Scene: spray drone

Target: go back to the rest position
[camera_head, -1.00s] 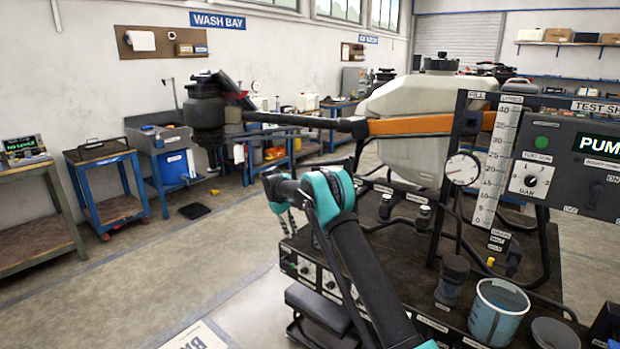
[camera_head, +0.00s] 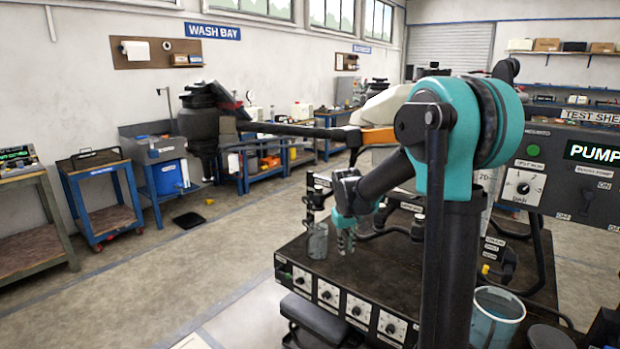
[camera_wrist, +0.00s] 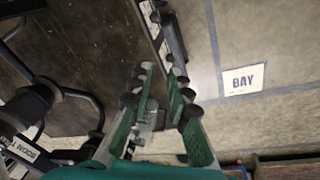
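My gripper (camera_head: 346,246) is teal with dark joints and hangs fingers down over the dark bench top (camera_head: 395,265), at the end of my folded arm. In the wrist view its two fingers (camera_wrist: 158,72) stand apart, with a narrow gap at the tips and nothing clearly gripped. A small clear container (camera_head: 318,242) stands on the bench just left of the gripper in the head view. A clear object (camera_wrist: 152,118) also shows between the fingers in the wrist view; I cannot tell whether it touches them.
The drone's orange and black arm (camera_head: 372,138) reaches across behind my arm. The pump panel (camera_head: 560,185) stands at the right. A blue-tinted bucket (camera_head: 495,318) sits at the bench's right side. The floor (camera_head: 180,265) left of the bench is mostly clear.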

